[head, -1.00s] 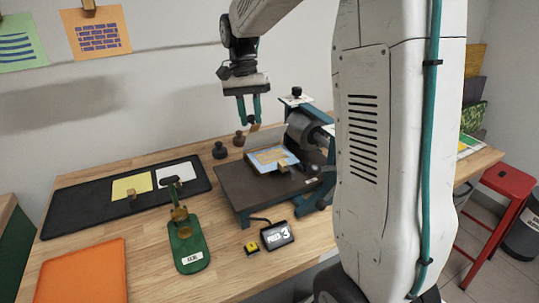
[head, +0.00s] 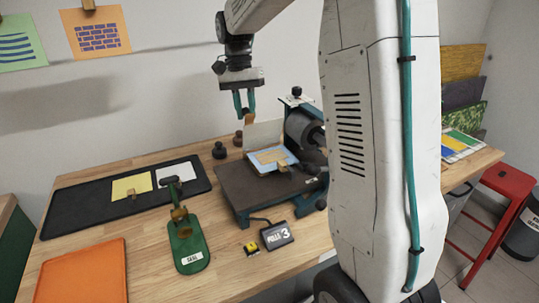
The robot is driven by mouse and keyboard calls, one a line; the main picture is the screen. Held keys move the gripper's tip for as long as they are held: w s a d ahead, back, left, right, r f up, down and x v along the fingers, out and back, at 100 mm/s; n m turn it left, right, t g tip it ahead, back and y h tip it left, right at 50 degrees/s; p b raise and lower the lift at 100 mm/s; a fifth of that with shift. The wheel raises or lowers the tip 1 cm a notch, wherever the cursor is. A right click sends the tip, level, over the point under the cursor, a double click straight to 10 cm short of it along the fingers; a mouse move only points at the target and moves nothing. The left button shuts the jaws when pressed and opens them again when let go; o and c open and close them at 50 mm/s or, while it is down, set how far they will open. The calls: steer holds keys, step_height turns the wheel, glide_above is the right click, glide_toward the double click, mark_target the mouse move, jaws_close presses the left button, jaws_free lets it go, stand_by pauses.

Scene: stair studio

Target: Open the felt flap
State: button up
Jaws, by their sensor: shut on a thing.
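The felt flap (head: 265,133) is a pale grey sheet on the press. It stands raised at a steep angle behind the blue plate (head: 262,167), its lower edge near the plate's back. My gripper (head: 245,113) has teal fingers pointing down at the flap's upper left. It is shut on the flap's small tan tab (head: 249,119). The plate, with an orange-tan pattern, lies uncovered on the press's dark bed (head: 240,189).
The press's grey roller (head: 301,131) stands right of the flap. Two dark knobs (head: 220,151) are at the left. A black tray (head: 85,205), green inking slab (head: 187,248), orange sheet (head: 85,272) and counter display (head: 277,235) occupy the table.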

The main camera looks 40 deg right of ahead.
steer(key=o, duration=1.1)
steer(key=shift+a, duration=0.15)
steer(key=shift+o, duration=0.2)
steer(key=shift+r, duration=0.1)
steer(key=v, duration=0.8)
steer(key=shift+s, duration=0.35)
steer(key=shift+r, duration=0.2)
